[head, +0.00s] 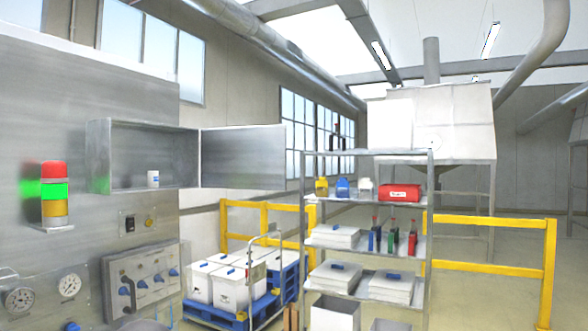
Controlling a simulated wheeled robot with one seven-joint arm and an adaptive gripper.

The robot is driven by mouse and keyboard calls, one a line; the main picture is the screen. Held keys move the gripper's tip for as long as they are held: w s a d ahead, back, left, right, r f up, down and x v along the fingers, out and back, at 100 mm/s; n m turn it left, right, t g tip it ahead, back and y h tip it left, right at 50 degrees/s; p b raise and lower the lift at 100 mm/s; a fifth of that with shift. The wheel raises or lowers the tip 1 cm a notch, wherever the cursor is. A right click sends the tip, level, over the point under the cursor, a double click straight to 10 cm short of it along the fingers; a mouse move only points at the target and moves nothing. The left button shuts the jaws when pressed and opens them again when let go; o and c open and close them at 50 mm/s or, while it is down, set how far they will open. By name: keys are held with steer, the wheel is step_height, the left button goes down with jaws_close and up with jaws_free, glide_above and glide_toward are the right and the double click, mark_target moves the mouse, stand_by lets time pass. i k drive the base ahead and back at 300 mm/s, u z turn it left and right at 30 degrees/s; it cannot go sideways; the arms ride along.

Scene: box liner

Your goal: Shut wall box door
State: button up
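The grey metal wall box (98,157) is fixed to the steel wall panel at the left of the head view. Its front is open and a small white container (153,179) stands inside on its floor. The box door (243,157) is swung wide open to the right, hinged at the box's right edge. My gripper does not show in this view, so its place relative to the door is hidden.
A signal light (55,192) juts out left of the box. Below are a lever panel (150,280) and gauges (69,285). A shelf rack (428,215), a blue pallet (215,314) with white bins, and yellow railings (490,266) stand to the right.

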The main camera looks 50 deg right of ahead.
mark_target(254, 157)
steer(key=z, duration=2.35)
steer(key=i, duration=3.75)
steer(key=u, duration=3.4)
steer(key=k, duration=0.35)
steer(key=z, duration=0.15)
